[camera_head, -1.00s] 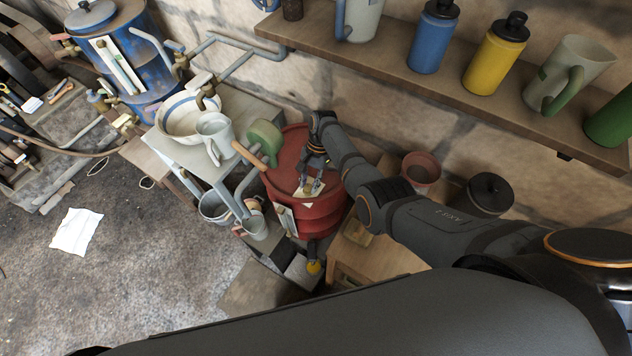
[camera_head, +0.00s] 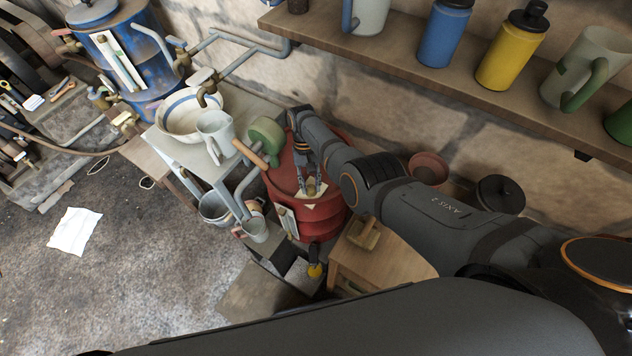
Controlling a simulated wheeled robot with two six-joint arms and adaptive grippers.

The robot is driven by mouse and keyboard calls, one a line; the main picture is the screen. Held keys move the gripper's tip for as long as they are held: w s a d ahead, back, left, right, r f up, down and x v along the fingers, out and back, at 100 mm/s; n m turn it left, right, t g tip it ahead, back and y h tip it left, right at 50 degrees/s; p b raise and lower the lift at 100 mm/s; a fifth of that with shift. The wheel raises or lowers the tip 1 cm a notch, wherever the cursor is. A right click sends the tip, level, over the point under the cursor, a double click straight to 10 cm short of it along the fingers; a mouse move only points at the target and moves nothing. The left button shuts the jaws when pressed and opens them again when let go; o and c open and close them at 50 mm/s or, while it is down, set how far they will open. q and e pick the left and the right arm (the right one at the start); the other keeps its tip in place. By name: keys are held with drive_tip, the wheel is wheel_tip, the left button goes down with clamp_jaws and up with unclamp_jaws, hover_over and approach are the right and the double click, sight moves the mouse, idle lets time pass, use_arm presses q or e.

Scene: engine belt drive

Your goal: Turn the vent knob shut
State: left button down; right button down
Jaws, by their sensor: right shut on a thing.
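The red drum (camera_head: 322,226) stands in the middle of the view, with its round lid facing up. The small brass-coloured vent knob (camera_head: 311,187) sits on the lid near its front edge, beside a pale plate (camera_head: 309,201). My right gripper (camera_head: 311,184) reaches down over the lid from behind, with its two fingers on either side of the knob, shut on it. The fingers partly hide the knob, and its exact angle is too small to read. My left gripper is not in view.
A green funnel-like vessel (camera_head: 266,135) stands close to the drum's left. A wooden shelf (camera_head: 400,65) with bottles runs above my arm. A wooden stool (camera_head: 385,262) is right of the drum. The floor at left is mostly open.

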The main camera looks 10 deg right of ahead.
drive_tip(key=shift+s+d+f+n, duration=0.1)
drive_tip(key=shift+s+f+n, duration=0.15)
drive_tip(key=shift+s+n, duration=0.1)
drive_tip(key=c, duration=1.4)
unclamp_jaws()
drive_tip(key=o, duration=0.4)
drive_tip(key=shift+r, duration=0.15)
drive_tip(key=shift+c, duration=0.2)
drive_tip(key=shift+r, duration=0.1)
drive_tip(key=shift+w, duration=0.15)
drive_tip(key=v, duration=1.2)
